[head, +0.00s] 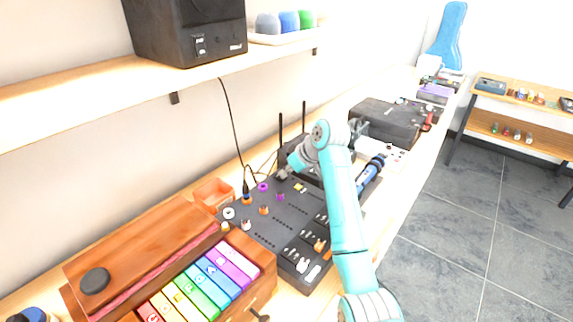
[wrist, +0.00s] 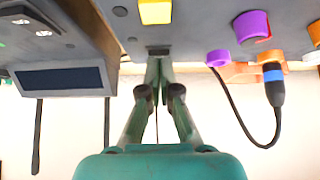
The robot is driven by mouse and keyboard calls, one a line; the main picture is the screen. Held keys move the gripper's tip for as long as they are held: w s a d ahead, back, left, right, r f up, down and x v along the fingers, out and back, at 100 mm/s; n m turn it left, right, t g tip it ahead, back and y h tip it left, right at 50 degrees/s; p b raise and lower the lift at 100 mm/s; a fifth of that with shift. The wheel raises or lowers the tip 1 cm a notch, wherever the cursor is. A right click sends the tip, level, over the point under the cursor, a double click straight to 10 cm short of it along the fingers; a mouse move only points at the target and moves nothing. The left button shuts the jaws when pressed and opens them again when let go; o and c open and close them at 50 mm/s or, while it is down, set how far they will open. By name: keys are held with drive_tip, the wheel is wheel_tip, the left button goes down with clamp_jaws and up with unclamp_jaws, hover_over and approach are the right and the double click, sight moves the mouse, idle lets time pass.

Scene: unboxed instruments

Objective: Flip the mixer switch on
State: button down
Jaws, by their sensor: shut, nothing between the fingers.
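The mixer (head: 262,228) is a dark grey panel with colored knobs and sliders on the bench. In the wrist view its panel (wrist: 190,30) fills the top of the picture. A small dark rectangular piece, apparently the switch (wrist: 158,48), sits near the panel's edge, below a yellow button (wrist: 155,12). My gripper (wrist: 158,62) is shut and empty, its fingertips right at this dark piece; I cannot tell whether they touch it. In the head view my gripper (head: 283,173) is over the mixer's far edge, and the switch cannot be made out. Its on or off position is unclear.
A purple ring (wrist: 218,57), a purple knob (wrist: 252,27) and a black cable plug (wrist: 273,85) are right of the fingers in the wrist view. A black device with antennas (head: 292,150) stands close behind my gripper. A wooden case with colored keys (head: 203,282) is in front.

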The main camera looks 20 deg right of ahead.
drive_tip(key=shift+f, duration=0.15)
drive_tip(key=shift+s+d+f+t+y, duration=0.1)
drive_tip(key=shift+s+f+t+y, duration=0.05)
drive_tip(key=shift+f+t+y, duration=0.2)
drive_tip(key=shift+r, duration=0.2)
idle(0.3)
drive_tip(key=shift+r, duration=0.65)
